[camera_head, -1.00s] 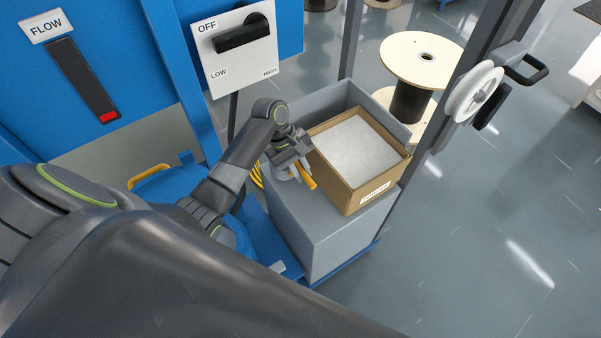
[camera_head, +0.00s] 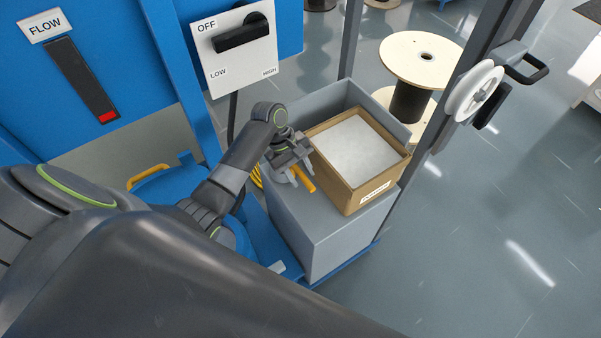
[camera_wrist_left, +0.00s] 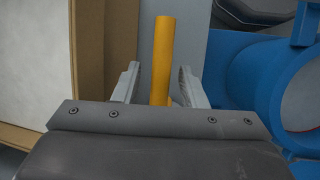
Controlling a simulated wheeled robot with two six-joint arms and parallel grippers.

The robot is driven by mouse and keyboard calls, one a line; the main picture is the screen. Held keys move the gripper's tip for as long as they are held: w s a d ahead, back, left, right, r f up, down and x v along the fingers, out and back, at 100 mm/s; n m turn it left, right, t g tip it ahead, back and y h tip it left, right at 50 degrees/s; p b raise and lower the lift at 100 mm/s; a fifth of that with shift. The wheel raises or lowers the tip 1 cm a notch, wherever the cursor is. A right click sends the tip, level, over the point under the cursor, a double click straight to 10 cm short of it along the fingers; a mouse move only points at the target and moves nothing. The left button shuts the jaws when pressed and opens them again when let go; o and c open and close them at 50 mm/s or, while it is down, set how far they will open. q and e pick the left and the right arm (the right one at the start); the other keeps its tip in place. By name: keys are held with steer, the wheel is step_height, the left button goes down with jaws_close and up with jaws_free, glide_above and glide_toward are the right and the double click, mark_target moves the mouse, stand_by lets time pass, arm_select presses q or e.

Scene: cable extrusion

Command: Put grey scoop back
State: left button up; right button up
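The scoop shows only as its orange-yellow handle (camera_head: 306,185), which lies on the grey bin's ledge beside the cardboard box. In the left wrist view the handle (camera_wrist_left: 163,55) stands between the two light grey fingers, with a gap on each side. My left gripper (camera_head: 294,174) is open around the handle and does not grip it. It also shows in the left wrist view (camera_wrist_left: 160,82). The scoop's grey bowl cannot be made out and seems hidden by the gripper. My right gripper is not in view.
The open cardboard box (camera_head: 362,196) with pale granules stands on the grey bin (camera_head: 338,245), just right of the gripper. A blue drum (camera_head: 160,187) with a yellow handle is left of my forearm. A knob panel (camera_head: 238,57) is above. A wooden spool (camera_head: 400,52) stands behind.

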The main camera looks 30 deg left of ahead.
arm_select(q)
steer(key=v, duration=1.1)
steer(key=shift+a+r+p, duration=0.2)
steer(key=shift+r+p, duration=0.15)
